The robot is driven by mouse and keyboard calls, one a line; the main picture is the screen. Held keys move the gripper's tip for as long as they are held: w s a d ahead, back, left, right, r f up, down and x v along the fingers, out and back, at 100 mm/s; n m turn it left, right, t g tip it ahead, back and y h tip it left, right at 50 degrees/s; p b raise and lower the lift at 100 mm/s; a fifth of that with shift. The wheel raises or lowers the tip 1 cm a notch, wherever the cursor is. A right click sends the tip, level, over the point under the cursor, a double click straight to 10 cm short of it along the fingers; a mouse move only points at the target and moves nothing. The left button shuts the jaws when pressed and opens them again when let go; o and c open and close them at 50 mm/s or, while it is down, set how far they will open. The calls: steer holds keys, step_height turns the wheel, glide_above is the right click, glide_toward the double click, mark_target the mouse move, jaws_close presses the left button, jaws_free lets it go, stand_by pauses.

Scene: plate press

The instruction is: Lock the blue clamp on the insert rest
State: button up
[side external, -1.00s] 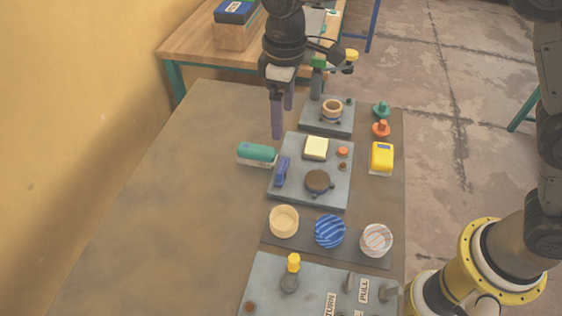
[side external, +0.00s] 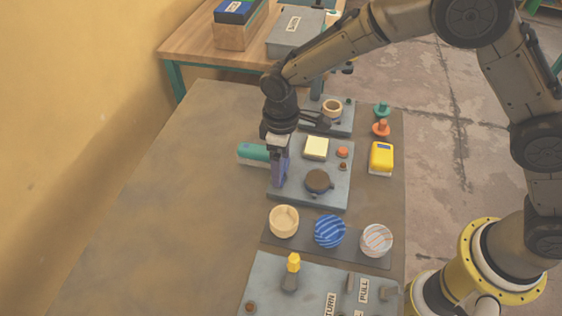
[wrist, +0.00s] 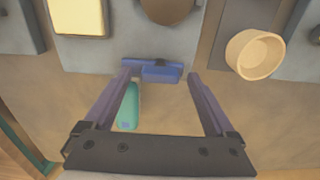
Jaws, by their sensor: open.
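The blue clamp (wrist: 160,74) lies along the edge of a grey plate (wrist: 205,42) in the wrist view. In the side view my gripper (side external: 278,184) mostly hides it. My gripper (wrist: 160,80) is open, pointing down, with one purple finger toward each end of the clamp. I cannot tell whether the fingers touch it, or whether its lever is locked. The same grey plate (side external: 333,167) also carries a cream block (side external: 316,148) and a dark round knob (side external: 318,180).
A teal-green object (side external: 252,153) lies left of the plate, close to my gripper. Three round dishes, beige (side external: 284,221), blue-striped (side external: 329,231) and white-striped (side external: 376,240), stand in front. A yellow box (side external: 382,157) stands right. The table's left side is clear.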

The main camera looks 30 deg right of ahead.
steer(key=shift+f, duration=0.2)
steer(key=c, duration=1.4)
